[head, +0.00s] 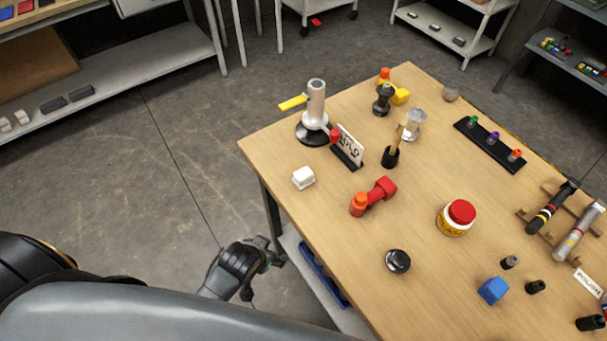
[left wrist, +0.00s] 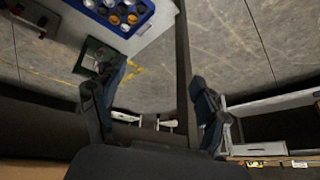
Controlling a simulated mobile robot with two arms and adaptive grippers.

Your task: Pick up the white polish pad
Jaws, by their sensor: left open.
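The white polish pad (head: 303,178) is a small white block lying on the wooden table (head: 330,235) near its left edge. My left gripper (head: 272,256) is off the table's left side, nearer to me than the pad and apart from it. In the left wrist view my left gripper (left wrist: 160,95) shows two spread fingers with nothing held between them; a table leg and the floor show beyond. The pad is not visible in the left wrist view. My right gripper is in neither view.
Near the pad are a grey cylinder on a black base (head: 314,110), a sign in a black holder (head: 348,147) and a red-orange tool (head: 373,196). Bare tabletop lies around the pad.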

